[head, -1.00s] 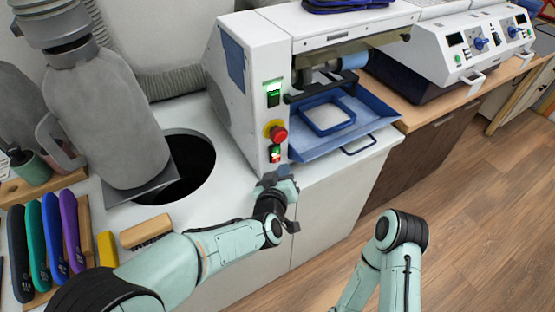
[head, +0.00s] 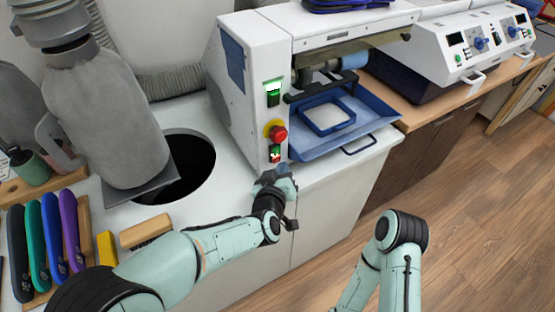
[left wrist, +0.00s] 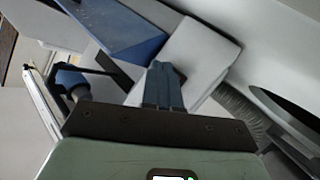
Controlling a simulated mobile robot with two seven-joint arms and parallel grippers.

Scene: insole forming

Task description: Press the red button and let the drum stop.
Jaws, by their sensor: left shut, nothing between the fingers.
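A white machine (head: 238,95) stands on the counter. A red mushroom button (head: 279,133) on a yellow base sits on its front panel, with a small switch of green and red (head: 275,154) below it. A blue roller end (head: 354,61) shows inside the machine's opening; I cannot tell whether the drum turns. My left gripper (head: 278,172) is shut and empty, just below the small switch. My right gripper is out of view.
A green-lit switch (head: 273,94) is higher on the panel. A blue tray (head: 372,112) juts out right of the panel. A round hole (head: 190,160), a brush (head: 145,231) and several coloured handles (head: 72,230) are on the left. The floor at right is clear.

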